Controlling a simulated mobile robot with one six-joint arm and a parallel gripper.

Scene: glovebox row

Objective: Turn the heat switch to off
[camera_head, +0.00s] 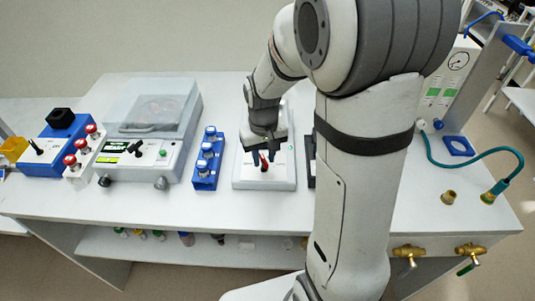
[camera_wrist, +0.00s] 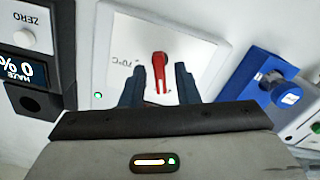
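The heat switch is a red lever (camera_wrist: 160,70) on a white panel (camera_wrist: 200,45) marked "70°C", with a small green light at the panel's edge. In the head view the red lever (camera_head: 264,163) shows near the front of the white unit (camera_head: 280,181), mostly below my gripper (camera_head: 265,156). In the wrist view my gripper (camera_wrist: 158,82) is open, with one dark finger on each side of the lever. A narrow gap seems to show on both sides. Whether a finger touches the lever, I cannot tell.
A dark-edged device with a ZERO button (camera_wrist: 28,38) is close on the other side. Further left is a clear-lidded instrument (camera_head: 152,125). A gas hose (camera_head: 455,165) lies at right.

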